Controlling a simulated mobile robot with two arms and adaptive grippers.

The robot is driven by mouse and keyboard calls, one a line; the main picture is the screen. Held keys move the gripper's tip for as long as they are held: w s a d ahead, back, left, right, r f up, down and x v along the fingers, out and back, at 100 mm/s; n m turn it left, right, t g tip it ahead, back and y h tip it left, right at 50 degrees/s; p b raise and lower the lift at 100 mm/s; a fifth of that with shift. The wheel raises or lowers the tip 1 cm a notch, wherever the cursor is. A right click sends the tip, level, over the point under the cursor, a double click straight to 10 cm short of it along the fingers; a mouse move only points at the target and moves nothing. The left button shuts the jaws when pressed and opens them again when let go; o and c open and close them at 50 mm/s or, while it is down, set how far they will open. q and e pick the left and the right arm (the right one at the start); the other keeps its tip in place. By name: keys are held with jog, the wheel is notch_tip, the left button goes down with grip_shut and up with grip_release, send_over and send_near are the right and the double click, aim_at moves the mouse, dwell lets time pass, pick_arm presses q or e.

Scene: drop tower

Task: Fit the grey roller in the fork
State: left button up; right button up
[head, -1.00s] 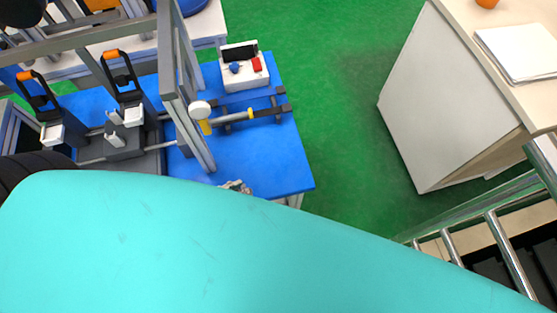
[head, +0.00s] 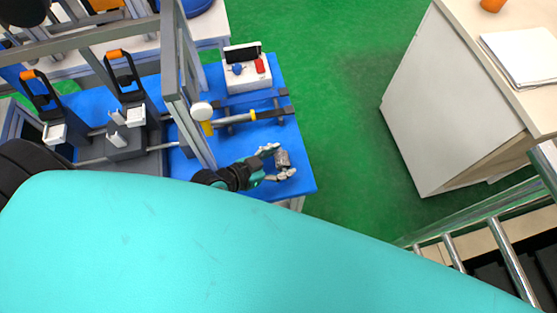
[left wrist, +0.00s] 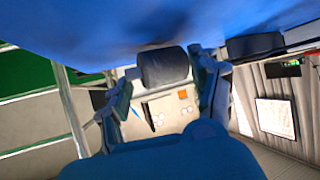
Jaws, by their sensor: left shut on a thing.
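My left gripper (head: 278,174) is at the front right of the blue table in the head view, its fingers closed around the grey roller (head: 283,158). In the left wrist view the dark grey roller (left wrist: 165,67) sits across between the two fingertips (left wrist: 165,82). What looks like the fork, two small white prongs (head: 117,118) on a dark grey block (head: 125,143), stands at the table's left, well away from the roller. A grey upright frame stands between them. My right gripper is not in view.
A white control box (head: 247,78) stands at the back right. Black clamps with orange tips (head: 123,76) are at left. A metal frame (head: 184,85) rises mid-table. My teal body hides the foreground.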

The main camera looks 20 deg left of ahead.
pick_arm(q)
jog(key=shift+f, duration=0.1)
jog(key=shift+f, duration=0.2)
jog(key=o, duration=1.2)
jog(key=shift+o, duration=0.2)
jog(key=shift+f+b, duration=0.1)
jog(key=shift+b, duration=0.3)
jog(key=p+v, duration=0.1)
jog(key=v, duration=1.6)
jog(key=shift+s, duration=0.3)
jog(key=shift+d, duration=0.1)
